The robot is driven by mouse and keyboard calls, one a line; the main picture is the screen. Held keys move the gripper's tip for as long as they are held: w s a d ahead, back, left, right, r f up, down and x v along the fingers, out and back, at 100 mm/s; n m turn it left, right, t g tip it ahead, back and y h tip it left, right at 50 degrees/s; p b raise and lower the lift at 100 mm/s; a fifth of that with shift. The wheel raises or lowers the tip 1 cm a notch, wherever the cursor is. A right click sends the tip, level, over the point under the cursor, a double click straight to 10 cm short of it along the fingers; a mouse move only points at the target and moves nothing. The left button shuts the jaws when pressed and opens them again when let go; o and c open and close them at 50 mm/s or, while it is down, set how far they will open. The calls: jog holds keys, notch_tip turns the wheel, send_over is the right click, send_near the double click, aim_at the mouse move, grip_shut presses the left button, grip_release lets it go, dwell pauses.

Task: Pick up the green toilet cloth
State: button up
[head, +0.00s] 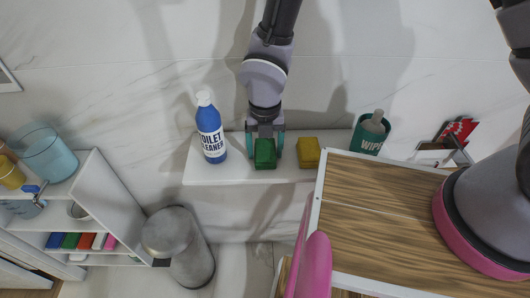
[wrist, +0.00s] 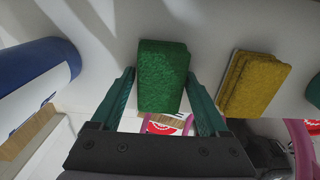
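The green cloth (head: 265,154) lies on a white shelf (head: 233,174) against the wall. In the wrist view the green cloth (wrist: 163,75) is a thick fuzzy block. My gripper (head: 265,147) points down at it from above. In the wrist view my gripper (wrist: 162,92) is open, with one finger on each side of the cloth's near part. A thin gap shows between the right finger and the cloth; the left finger is very close to it, and I cannot tell if it touches.
A yellow cloth (head: 308,152) lies just right of the green one. A blue toilet cleaner bottle (head: 210,130) stands to the left. A teal wipes container (head: 370,135) stands at the right, behind a wooden-topped surface (head: 385,205). A grey bin (head: 178,245) is below left.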

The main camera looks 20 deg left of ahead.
aim_at(265, 149)
jog(key=c, duration=0.8)
jog(key=shift+s+d+r, duration=0.1)
jog(key=shift+s+r, duration=0.1)
jog(key=shift+r, duration=0.3)
notch_tip(265, 149, up, 6)
jog(key=shift+r, duration=0.2)
jog(key=s+d, duration=0.2)
jog(key=s, duration=0.4)
jog(key=s+d, duration=0.2)
jog(key=s, duration=0.4)
jog(key=s+d, duration=0.2)
jog(key=s, duration=0.4)
jog(key=shift+s+f, duration=0.2)
jog(key=shift+s, duration=0.15)
